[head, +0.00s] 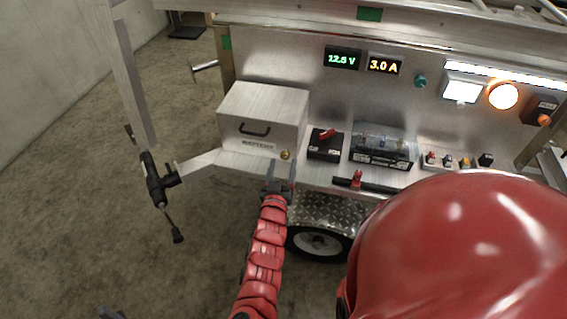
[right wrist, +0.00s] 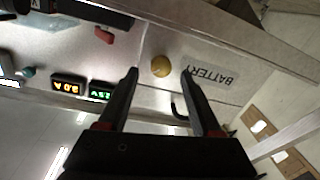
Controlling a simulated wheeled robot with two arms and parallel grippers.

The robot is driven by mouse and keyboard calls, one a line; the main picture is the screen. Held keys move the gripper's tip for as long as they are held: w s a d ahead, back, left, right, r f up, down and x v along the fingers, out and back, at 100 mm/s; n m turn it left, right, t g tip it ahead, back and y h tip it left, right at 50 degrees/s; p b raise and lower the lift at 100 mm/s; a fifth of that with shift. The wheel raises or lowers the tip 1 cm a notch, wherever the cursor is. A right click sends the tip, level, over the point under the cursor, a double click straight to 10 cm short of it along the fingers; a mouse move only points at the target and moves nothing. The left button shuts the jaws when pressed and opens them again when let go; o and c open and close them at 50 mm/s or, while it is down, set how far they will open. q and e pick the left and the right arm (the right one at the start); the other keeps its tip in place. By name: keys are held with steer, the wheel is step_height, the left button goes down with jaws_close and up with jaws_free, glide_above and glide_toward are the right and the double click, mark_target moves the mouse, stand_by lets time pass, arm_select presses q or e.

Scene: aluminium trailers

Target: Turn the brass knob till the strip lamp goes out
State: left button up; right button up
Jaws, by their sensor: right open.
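The strip lamp (head: 505,76) along the top right of the panel is lit white. A small dark piece at the bottom left edge may be my left gripper; its jaws cannot be made out.
The metal battery box (head: 262,115) stands left. Right of the knob are a black box with a red switch (head: 326,143), a clear-covered fuse box (head: 383,146) and several small knobs.

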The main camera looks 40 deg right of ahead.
steer(key=shift+x, duration=1.15)
jaws_close()
steer(key=m+b, duration=0.2)
steer(key=shift+f+b, duration=0.3)
steer(key=m+b, duration=0.1)
steer(key=m, duration=0.1)
steer(key=shift+r+m, duration=0.1)
steer(key=shift+m, duration=0.2)
steer(key=shift+r, duration=0.15)
